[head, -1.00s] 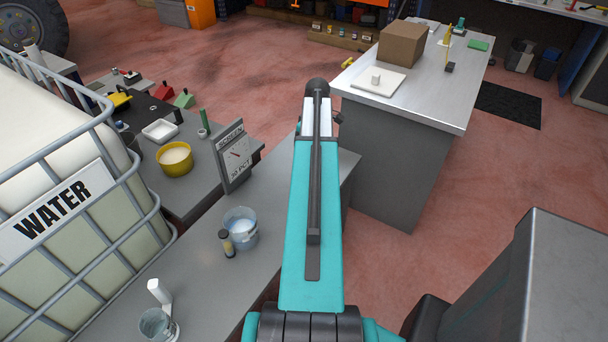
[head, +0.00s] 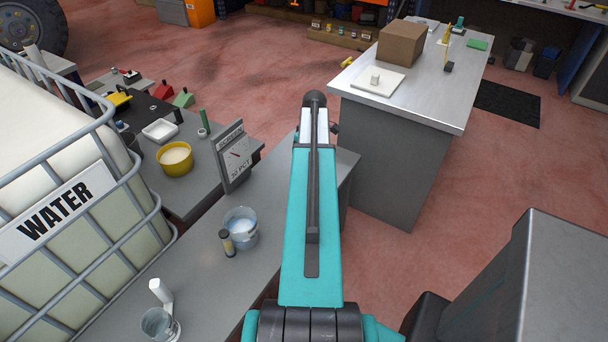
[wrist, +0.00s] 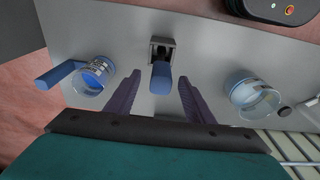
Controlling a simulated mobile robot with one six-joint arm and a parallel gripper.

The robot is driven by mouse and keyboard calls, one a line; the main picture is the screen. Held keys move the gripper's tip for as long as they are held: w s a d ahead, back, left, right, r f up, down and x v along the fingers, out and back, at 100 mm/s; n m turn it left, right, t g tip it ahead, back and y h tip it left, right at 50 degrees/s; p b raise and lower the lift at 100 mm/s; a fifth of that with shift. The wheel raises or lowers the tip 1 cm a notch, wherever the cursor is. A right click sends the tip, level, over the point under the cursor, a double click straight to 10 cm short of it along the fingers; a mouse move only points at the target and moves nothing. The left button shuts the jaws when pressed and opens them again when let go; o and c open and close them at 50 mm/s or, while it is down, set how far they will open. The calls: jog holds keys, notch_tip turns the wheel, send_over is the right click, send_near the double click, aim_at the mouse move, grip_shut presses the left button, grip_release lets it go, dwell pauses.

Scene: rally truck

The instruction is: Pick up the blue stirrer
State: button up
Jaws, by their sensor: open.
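In the wrist view a blue, flat-ended piece (wrist: 162,78), which looks like the blue stirrer, sticks up out of a small grey square holder (wrist: 162,46) on the grey bench. My gripper (wrist: 159,80) is open, with its two purple fingers on either side of the blue end. I see gaps on both sides; I cannot tell how far the fingertips are from it in depth. The stirrer does not show in the head view, where my arm covers part of the bench.
A clear cup (wrist: 96,74) with a blue handle-like piece is left of the holder. A dark box with buttons (wrist: 280,9) is at top right.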

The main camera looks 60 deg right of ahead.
jog(key=shift+w+a+f+p, duration=0.1)
jog(key=shift+f+p, duration=0.1)
jog(key=shift+f, duration=0.45)
jog(key=shift+w+d+f+p, duration=0.15)
jog(key=shift+f+p, duration=0.1)
jog(key=shift+f, duration=0.35)
jog(key=shift+w+a+f+p, duration=0.1)
jog(key=shift+a+f+p, duration=0.1)
jog(key=shift+f, duration=0.45)
jog(key=c, duration=1.1)
